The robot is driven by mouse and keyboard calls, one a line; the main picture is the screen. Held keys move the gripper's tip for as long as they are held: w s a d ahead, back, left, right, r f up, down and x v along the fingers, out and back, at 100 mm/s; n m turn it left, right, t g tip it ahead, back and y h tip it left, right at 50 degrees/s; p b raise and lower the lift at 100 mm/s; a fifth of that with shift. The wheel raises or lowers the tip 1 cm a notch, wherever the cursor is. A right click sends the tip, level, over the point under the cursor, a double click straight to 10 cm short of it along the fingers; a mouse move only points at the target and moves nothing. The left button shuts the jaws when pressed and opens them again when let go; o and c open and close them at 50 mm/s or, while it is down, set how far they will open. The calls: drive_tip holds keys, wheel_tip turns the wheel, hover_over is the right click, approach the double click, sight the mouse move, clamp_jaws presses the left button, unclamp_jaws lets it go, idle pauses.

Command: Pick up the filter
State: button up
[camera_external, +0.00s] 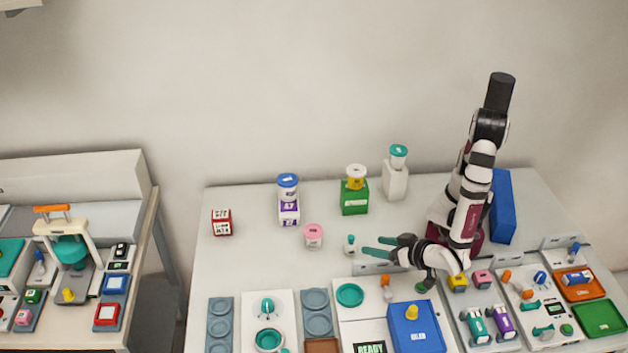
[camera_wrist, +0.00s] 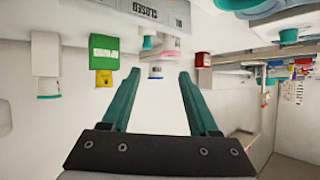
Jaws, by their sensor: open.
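I cannot tell for sure which thing is the filter; no label reads so. My gripper (camera_external: 370,245) has two teal fingers, spread and empty, pointing left above the table in the external view. The wrist view shows my gripper (camera_wrist: 160,72) open, with nothing held between the fingers. A small pale bottle with a teal cap (camera_external: 349,244) stands just left of the fingertips in the external view. A pink-lidded jar (camera_external: 313,235) stands further left. A blue-lidded jar (camera_external: 288,181) sits on a white and purple box (camera_external: 289,213); the jar shows between the fingertips in the wrist view (camera_wrist: 155,71).
A green box (camera_external: 354,203) with a yellow jar and a white bottle (camera_external: 396,181) stand behind my gripper. A red and white box (camera_external: 222,222) is far left. Trays and a blue box (camera_external: 416,328) fill the front. The table between the red box and pink-lidded jar is clear.

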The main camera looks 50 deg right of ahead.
sight(353, 238)
drive_tip(key=shift+t+h, duration=0.3)
drive_tip(key=shift+h, duration=0.1)
drive_tip(key=x, duration=0.4)
drive_tip(key=d+f+x, duration=0.1)
drive_tip(key=x, duration=0.4)
drive_tip(key=s+x, duration=0.1)
drive_tip(key=x, duration=0.3)
drive_tip(key=shift+w+d+f, duration=0.25)
drive_tip(key=shift+d+f, duration=0.05)
drive_tip(key=shift+d, duration=0.15)
clamp_jaws()
